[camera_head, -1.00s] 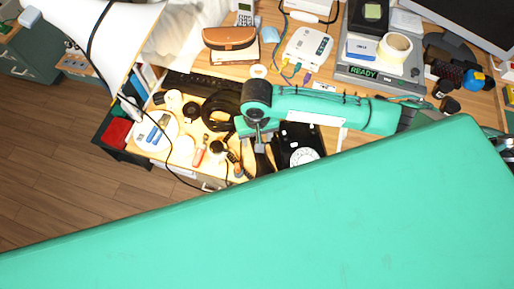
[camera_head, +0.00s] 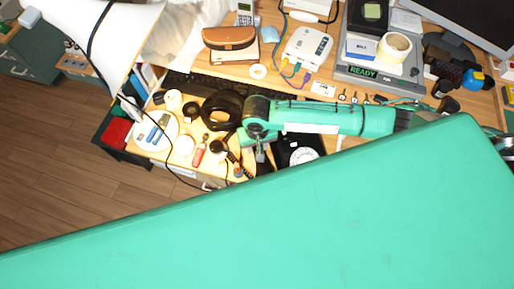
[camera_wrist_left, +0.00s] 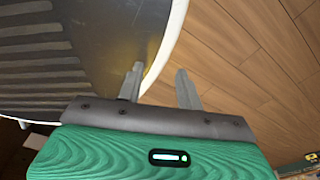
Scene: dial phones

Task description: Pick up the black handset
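A black dial phone (camera_head: 287,148) with a white dial lies on the desk, partly hidden by my right arm and by a large green part of mine. A dark shape just left of it, probably the black handset (camera_head: 265,168), is mostly covered; a coiled black cord (camera_head: 233,158) lies to its left. My right gripper (camera_head: 260,154) hangs over this dark shape. Whether it touches it or how its fingers stand cannot be told. My left gripper shows only in the left wrist view (camera_wrist_left: 158,86); its fingers are apart and empty, above a dark round white-rimmed surface and wood floor.
Left of the phone are a red-handled tool (camera_head: 200,153), a black ring-shaped object (camera_head: 221,110) and a white plate (camera_head: 156,132). A black keyboard (camera_head: 203,84), a white router (camera_head: 307,47) and a grey device reading READY (camera_head: 375,73) stand behind. Floor is clear at left.

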